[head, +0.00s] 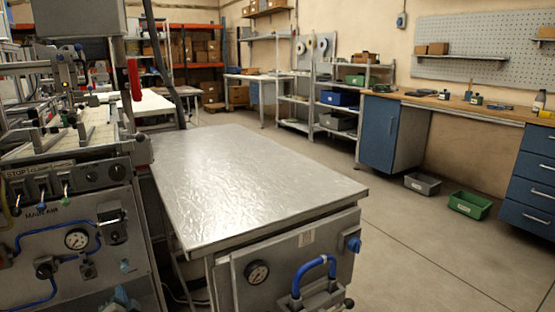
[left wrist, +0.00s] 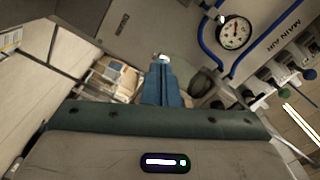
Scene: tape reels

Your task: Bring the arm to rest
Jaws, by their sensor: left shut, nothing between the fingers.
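My left gripper (head: 122,299) shows only as small blue fingertips at the bottom left edge of the head view, in front of the machine's gauge panel. In the left wrist view its blue fingers (left wrist: 161,68) are together, shut and with nothing held between them. My right gripper is in neither view.
A machine with a gauge panel (head: 77,238) stands close at the left. A bare metal-topped table (head: 250,180) fills the middle. Grey (head: 422,184) and green (head: 469,204) bins lie on the floor at right, before a workbench (head: 460,103). The floor at front right is clear.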

